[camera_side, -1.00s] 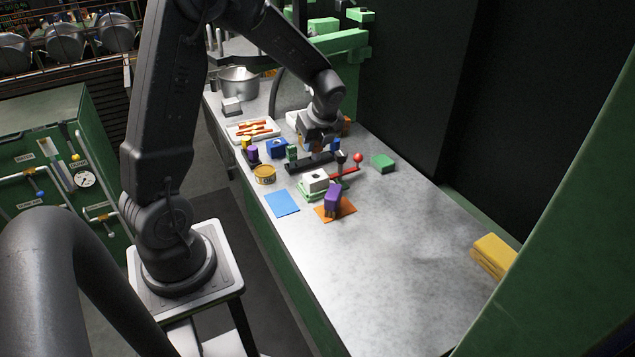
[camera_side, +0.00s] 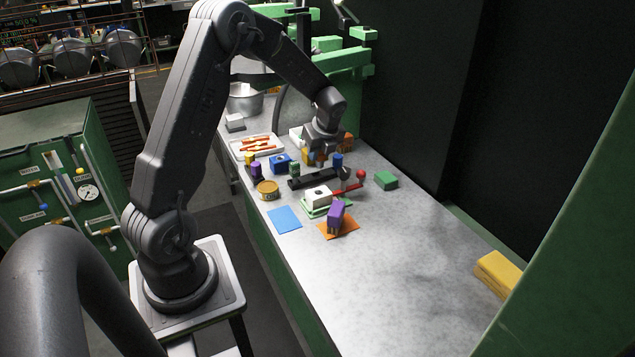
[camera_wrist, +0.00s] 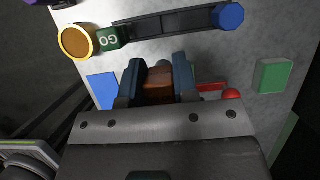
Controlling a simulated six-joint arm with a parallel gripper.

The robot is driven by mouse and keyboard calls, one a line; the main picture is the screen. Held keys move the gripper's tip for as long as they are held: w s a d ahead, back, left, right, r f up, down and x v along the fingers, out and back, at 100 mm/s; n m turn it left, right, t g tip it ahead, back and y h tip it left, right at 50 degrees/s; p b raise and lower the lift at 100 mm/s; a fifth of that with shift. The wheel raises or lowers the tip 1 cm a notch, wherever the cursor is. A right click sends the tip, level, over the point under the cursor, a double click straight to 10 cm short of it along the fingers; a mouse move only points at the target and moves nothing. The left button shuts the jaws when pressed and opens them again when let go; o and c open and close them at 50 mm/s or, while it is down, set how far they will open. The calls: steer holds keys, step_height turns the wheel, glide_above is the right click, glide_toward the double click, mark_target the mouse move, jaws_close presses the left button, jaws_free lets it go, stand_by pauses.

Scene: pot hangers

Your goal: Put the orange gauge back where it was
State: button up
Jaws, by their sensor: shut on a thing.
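My gripper (camera_wrist: 158,90) has its blue fingers shut on an orange-brown block, the orange gauge (camera_wrist: 159,84), in the wrist view. The block's lower part is hidden by the gripper body. In the side view my gripper (camera_side: 318,152) is low over the far part of the bench, just behind a black bar (camera_side: 308,179). An orange patch shows at its jaws, small and partly covered. I cannot tell whether the gauge touches the bench. A green block marked GO (camera_wrist: 109,38) stands at the bar's left end, and a blue knob (camera_wrist: 229,16) at its right end.
A round tin (camera_side: 267,190), a white block (camera_side: 318,195) and a red-balled lever (camera_side: 348,189) stand near the bar. A purple block (camera_side: 336,213) stands on an orange mat (camera_side: 347,230), beside a blue mat (camera_side: 285,219). A green block (camera_side: 386,180) lies right.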

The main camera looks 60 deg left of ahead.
steer(key=a+f, duration=0.1)
steer(key=a, duration=0.1)
steer(key=w+a+f, duration=0.1)
steer(key=a+f, duration=0.1)
steer(key=shift+w+a+f, duration=0.1)
steer(key=shift+w, duration=0.05)
steer(key=shift+a+f, duration=0.1)
steer(key=shift+f, duration=1.3)
steer(key=shift+f, duration=0.15)
steer(key=shift+f, duration=0.35)
steer(key=shift+f, duration=0.1)
steer(key=o, duration=0.9)
steer(key=shift+o, duration=0.2)
